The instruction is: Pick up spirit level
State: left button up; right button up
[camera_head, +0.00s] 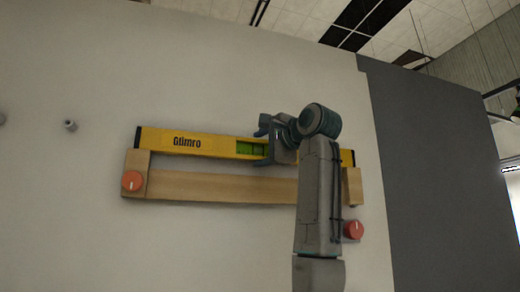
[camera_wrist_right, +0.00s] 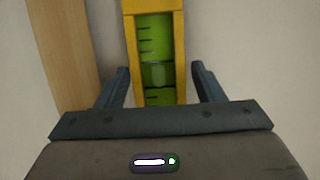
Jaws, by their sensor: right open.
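The yellow spirit level (camera_head: 205,144) with dark lettering lies horizontally along the top of a wooden wall holder (camera_head: 220,187). Its green vial window also shows in the right wrist view (camera_wrist_right: 155,55), running between my fingers. My right gripper (camera_head: 265,137) is at the level, just right of the lettering, by the vial. In the right wrist view, my right gripper (camera_wrist_right: 160,85) is open, one finger on each side of the level, with gaps visible on both sides. My right arm hides part of the level's right portion. My left gripper is not in view.
A red knob (camera_head: 132,181) is on the holder's left end, and another red knob (camera_head: 353,230) is at lower right. A small grey peg (camera_head: 70,125) sticks out of the pale wall at left. A dark grey panel (camera_head: 430,180) stands to the right.

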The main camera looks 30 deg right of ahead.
jog(key=shift+w+f, duration=0.1)
jog(key=shift+w, duration=0.35)
jog(key=shift+s, duration=0.1)
jog(key=c, duration=0.7)
jog(key=shift+s, duration=0.1)
jog(key=shift+c, duration=0.2)
jog(key=shift+d+r, duration=0.1)
jog(key=shift+r, duration=0.3)
jog(key=shift+r, duration=0.3)
